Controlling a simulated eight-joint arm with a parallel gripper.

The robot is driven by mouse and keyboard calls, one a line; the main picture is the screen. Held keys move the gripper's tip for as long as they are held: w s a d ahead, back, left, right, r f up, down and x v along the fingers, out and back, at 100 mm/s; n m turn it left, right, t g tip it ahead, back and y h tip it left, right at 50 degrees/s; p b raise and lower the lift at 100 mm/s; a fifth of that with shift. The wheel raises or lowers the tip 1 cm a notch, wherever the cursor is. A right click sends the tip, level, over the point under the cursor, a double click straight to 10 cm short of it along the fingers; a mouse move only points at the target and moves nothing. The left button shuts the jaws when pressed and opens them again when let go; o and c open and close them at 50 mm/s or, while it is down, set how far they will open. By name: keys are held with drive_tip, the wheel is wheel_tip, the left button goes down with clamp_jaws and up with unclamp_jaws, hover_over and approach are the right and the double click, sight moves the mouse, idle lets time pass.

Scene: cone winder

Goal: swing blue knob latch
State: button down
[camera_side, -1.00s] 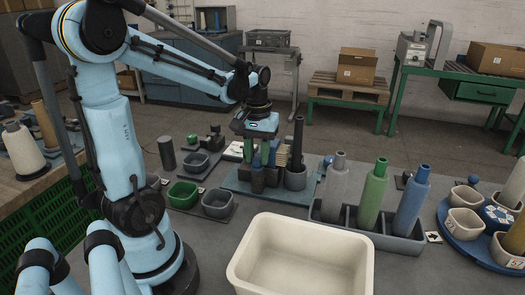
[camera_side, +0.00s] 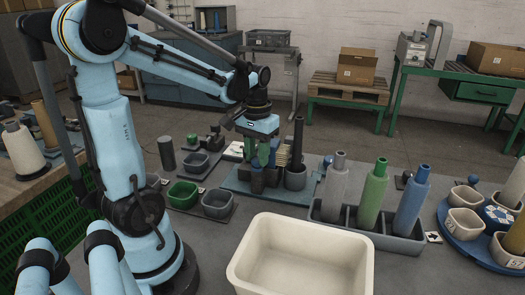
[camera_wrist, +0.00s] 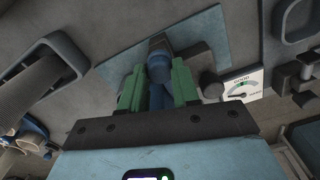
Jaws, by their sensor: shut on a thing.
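My gripper (camera_side: 264,153) reaches straight down over a blue-grey plate (camera_side: 240,186) in the middle of the table. In the wrist view its two green fingers (camera_wrist: 158,88) stand on either side of a blue, rounded piece (camera_wrist: 159,68), apparently the blue knob, and are shut on it. A grey-blue end (camera_wrist: 157,42) shows just beyond the fingertips. The lower part of the blue piece and the latch's pivot are hidden by the fingers and the gripper's dark crossbar.
Green (camera_side: 183,193) and grey (camera_side: 216,204) bins are to the left. A cream tub (camera_side: 300,222) stands in front. A dial card (camera_wrist: 242,84) lies beside the plate.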

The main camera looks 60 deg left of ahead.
sight(257, 159)
drive_tip(key=c, duration=1.1)
unclamp_jaws()
drive_tip(key=shift+r, duration=0.1)
wheel_tip(257, 159, up, 12)
drive_tip(key=d+f+m+t, duration=0.3)
drive_tip(key=d+f, duration=0.1)
drive_tip(key=d, duration=0.3)
drive_tip(key=d+f+m+t, duration=0.2)
drive_tip(key=d+f+t, duration=0.2)
drive_tip(key=d, duration=0.4)
drive_tip(key=shift+s+f+m, duration=0.15)
drive_tip(key=shift+f+m, duration=0.25)
drive_tip(key=shift+f, duration=0.1)
